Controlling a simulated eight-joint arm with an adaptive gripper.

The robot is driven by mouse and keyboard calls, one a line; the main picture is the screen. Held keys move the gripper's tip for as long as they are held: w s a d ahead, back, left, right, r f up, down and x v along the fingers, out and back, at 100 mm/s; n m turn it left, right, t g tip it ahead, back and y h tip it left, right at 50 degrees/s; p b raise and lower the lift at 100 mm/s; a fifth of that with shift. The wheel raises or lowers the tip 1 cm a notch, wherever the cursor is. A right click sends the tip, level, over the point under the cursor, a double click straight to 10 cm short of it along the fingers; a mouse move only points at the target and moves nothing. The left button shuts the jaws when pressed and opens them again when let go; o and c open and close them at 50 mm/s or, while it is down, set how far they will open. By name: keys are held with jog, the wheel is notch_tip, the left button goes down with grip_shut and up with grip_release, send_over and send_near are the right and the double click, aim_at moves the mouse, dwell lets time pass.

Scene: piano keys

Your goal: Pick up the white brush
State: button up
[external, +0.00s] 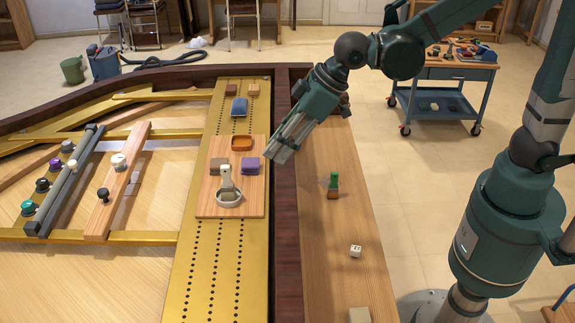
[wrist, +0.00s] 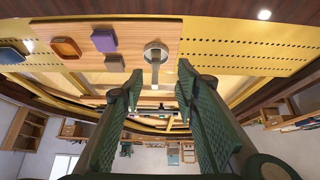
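A small white upright object (external: 226,178), which looks like the white brush, stands at a pale ring-shaped piece (external: 229,197) on a wooden board (external: 205,205). I cannot tell whether the two are joined. In the wrist view the ring (wrist: 156,47) with a pale bar (wrist: 155,72) shows at top centre, beyond my fingertips. My gripper (external: 276,152) is above and to the right of the board in the external view. In the wrist view my gripper (wrist: 159,78) has its two green fingers apart, with nothing held between them.
An orange dish (external: 242,143), a purple block (external: 250,166) and a brown block (external: 219,166) share the board. A blue item (external: 239,106) lies behind it. A green-topped piece (external: 333,182) and a die (external: 355,251) sit on the right wooden ledge (external: 345,215).

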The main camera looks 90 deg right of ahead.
aim_at(227, 166)
jog(key=w+f+p, duration=0.1)
jog(key=w+f, duration=0.1)
jog(key=w, duration=0.2)
jog(key=w+f+p, duration=0.1)
jog(key=w+f, duration=0.1)
jog(key=w, duration=0.2)
jog(key=w+d+f+p, duration=0.1)
jog(key=w+p, duration=0.1)
jog(key=w, duration=0.2)
jog(key=shift+w+f, duration=0.15)
jog(key=shift+f, duration=0.25)
jog(key=shift+w+f, duration=0.3)
jog(key=shift+w, duration=0.05)
jog(key=shift+d+f, duration=0.1)
jog(key=shift+x, duration=1.35)
jog(key=shift+x, duration=2.55)
grip_shut()
